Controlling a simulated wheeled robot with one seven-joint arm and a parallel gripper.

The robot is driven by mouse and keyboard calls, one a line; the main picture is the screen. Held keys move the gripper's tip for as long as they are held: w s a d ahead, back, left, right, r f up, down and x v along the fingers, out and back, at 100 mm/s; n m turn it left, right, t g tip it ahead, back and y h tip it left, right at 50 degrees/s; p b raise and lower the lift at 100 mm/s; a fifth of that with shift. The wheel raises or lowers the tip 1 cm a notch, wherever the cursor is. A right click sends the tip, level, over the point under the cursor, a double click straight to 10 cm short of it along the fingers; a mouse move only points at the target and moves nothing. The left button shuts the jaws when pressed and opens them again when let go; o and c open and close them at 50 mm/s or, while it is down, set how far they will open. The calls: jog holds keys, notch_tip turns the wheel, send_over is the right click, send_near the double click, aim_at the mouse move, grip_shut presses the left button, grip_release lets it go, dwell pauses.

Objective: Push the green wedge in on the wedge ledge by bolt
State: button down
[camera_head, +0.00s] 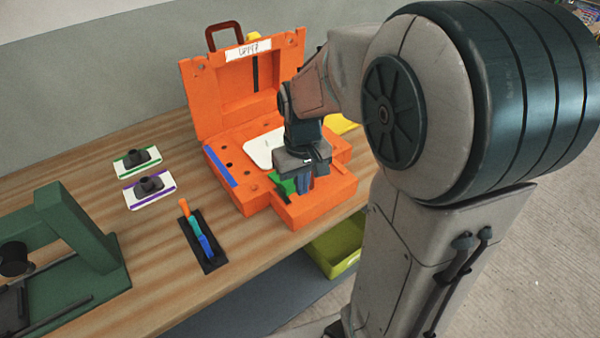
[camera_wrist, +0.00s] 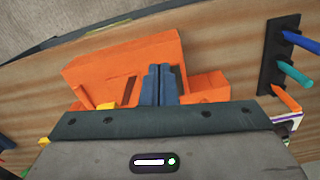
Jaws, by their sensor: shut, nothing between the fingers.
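The orange mould (camera_head: 248,195) stands open on the wooden bench, its lid (camera_head: 203,100) raised at the back with a white label. The green wedge (camera_head: 287,187) sits at the front of the mould, by the front block (camera_head: 318,208). Part of the wedge is hidden behind my gripper, so I cannot tell how deep it sits. My gripper (camera_head: 304,185) points down beside the wedge, on its right. In the wrist view my gripper (camera_wrist: 161,70) has its blue-grey fingers together over the orange mould (camera_wrist: 120,65). The wedge does not show there.
A black rack (camera_head: 212,262) with orange, teal and blue wedges lies left of the mould. Two cards with dark knobs, one green-edged (camera_head: 137,162) and one purple-edged (camera_head: 149,190), lie farther left. A green frame (camera_head: 75,235) stands at far left. A yellow-green bin (camera_head: 335,248) is below the bench.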

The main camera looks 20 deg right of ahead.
aim_at(294, 198)
notch_tip(294, 198, down, 6)
jog(key=shift+f, duration=0.1)
jog(key=w, duration=0.3)
jog(key=shift+a+p, duration=0.2)
jog(key=shift+p, duration=0.2)
jog(key=shift+w+a, duration=0.1)
jog(key=shift+w, duration=0.45)
